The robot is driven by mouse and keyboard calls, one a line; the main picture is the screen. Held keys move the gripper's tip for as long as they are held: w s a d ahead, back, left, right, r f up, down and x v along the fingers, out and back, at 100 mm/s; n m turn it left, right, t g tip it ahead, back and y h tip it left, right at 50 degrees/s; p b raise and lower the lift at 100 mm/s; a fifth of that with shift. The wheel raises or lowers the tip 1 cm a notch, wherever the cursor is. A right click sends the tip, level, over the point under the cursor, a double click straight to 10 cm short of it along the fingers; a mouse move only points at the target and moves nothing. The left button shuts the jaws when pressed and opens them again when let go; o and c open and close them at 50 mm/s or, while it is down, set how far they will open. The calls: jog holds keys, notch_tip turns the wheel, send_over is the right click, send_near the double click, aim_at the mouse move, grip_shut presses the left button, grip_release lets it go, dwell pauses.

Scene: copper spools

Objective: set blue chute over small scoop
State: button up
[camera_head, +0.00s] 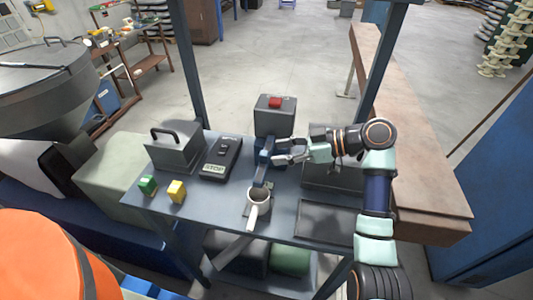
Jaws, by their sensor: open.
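The blue chute (261,174) stands on the grey table, its lower end reaching down beside the small scoop. The small scoop (255,209) is a light cup with a dark inside and a handle pointing toward the front. The chute's lower end appears close to the scoop's rim; I cannot tell whether it lies over the opening. My gripper (279,154) is open at the right of the chute's upper part, its fingers pointing left. I cannot tell whether they touch the chute.
A grey box with a red button (274,115) stands behind the chute. Dark trays (327,219) lie right.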

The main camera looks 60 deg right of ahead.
jog(key=v, duration=0.6)
jog(key=shift+d, duration=0.1)
dwell(0.4)
